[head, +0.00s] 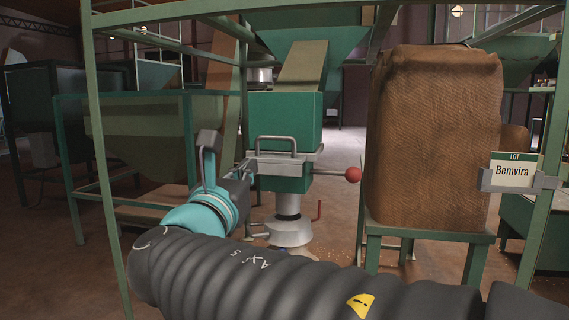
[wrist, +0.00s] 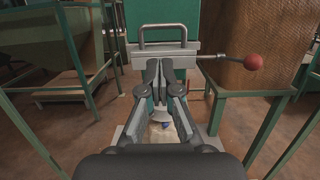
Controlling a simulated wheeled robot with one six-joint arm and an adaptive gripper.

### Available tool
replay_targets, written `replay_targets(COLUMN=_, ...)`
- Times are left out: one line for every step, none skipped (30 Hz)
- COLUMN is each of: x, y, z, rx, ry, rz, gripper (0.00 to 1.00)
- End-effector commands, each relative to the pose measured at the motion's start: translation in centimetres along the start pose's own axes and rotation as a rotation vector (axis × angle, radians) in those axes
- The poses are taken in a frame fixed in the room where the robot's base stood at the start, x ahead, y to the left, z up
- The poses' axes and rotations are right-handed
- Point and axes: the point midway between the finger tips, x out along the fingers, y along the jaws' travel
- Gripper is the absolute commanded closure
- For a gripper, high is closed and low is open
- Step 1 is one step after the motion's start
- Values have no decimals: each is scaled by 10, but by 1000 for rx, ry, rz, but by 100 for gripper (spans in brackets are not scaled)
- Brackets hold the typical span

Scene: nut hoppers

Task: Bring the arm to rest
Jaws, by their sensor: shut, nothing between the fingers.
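My gripper (wrist: 159,68) is shut and empty in the wrist view, its fingertips close together in front of the green hopper box (wrist: 158,20). In the head view my gripper (head: 246,172) shows in part, beside the left side of the grey slide frame under the green box (head: 284,120). My dark ribbed arm stretches across the bottom of the head view, with a teal wrist joint. I cannot tell whether the fingertips touch the frame.
A grey handle (head: 277,140) and a red-knobbed rod (head: 352,174) stick out from the box. A large brown sack (head: 432,140) stands on a green stand at right, by a "Bemvira" lot card (head: 514,170). A green frame post (head: 103,150) rises at left.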

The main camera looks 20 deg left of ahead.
Motion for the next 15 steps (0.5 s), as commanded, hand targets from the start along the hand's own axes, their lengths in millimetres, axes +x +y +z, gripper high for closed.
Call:
replay_targets(x=-3, y=0, z=0, rx=1, ry=0, rz=1, gripper=100)
replay_targets(x=-4, y=0, z=0, rx=0, ry=0, rz=0, gripper=100)
replay_targets(x=-5, y=0, z=0, rx=0, ry=0, rz=0, gripper=100)
replay_targets(x=-5, y=0, z=0, rx=1, ry=0, rz=-1, gripper=100)
replay_targets(x=-5, y=-1, z=0, rx=3, ry=0, rz=-1, gripper=100)
replay_targets(x=-5, y=-1, z=0, rx=11, ry=0, rz=-2, gripper=100)
replay_targets(x=-5, y=-1, z=0, rx=22, ry=0, rz=-2, gripper=100)
replay_targets(x=-5, y=-1, z=0, rx=38, ry=0, rz=-2, gripper=100)
replay_targets(x=-4, y=0, z=-1, rx=65, ry=2, rz=1, gripper=100)
replay_targets(x=-4, y=0, z=-2, rx=91, ry=7, rz=2, gripper=100)
replay_targets(x=-4, y=0, z=-5, rx=126, ry=20, rz=2, gripper=100)
replay_targets(x=-5, y=0, z=-12, rx=183, ry=49, rz=-3, gripper=100)
replay_targets(x=-6, y=-1, z=-21, rx=230, ry=80, rz=-10, gripper=100)
replay_targets(x=-7, y=-2, z=-32, rx=278, ry=117, rz=-19, gripper=100)
replay_targets(x=-10, y=-3, z=-49, rx=342, ry=171, rz=-36, gripper=100)
